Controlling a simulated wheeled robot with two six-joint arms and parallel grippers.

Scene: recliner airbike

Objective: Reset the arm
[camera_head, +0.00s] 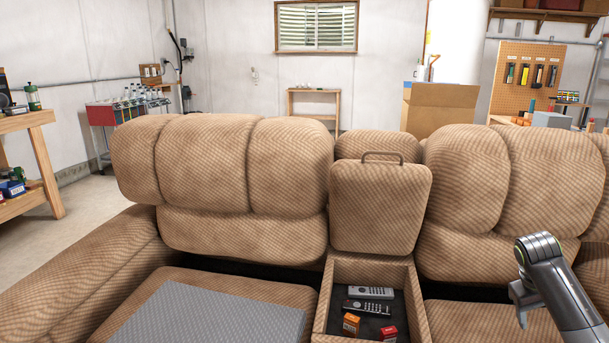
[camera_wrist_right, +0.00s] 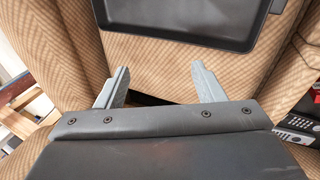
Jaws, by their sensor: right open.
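My right arm comes in from the right in the head view, over the right seat of the tan recliner sofa (camera_head: 470,320). My right gripper (camera_head: 521,302) hangs at its end, partly cut off from clear view. In the right wrist view the two grey fingers of my right gripper (camera_wrist_right: 162,80) stand wide apart with nothing between them. They are over tan upholstery and a dark gap. My left arm and left gripper do not show in either view.
The centre console (camera_head: 342,270) is open, its lid (camera_head: 380,210) raised. Inside are remotes (camera_head: 369,292), an orange box (camera_head: 351,324) and a red box (camera_head: 388,333). A grey mat (camera_head: 205,315) covers the left seat. A dark tray (camera_wrist_right: 190,38) shows in the wrist view.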

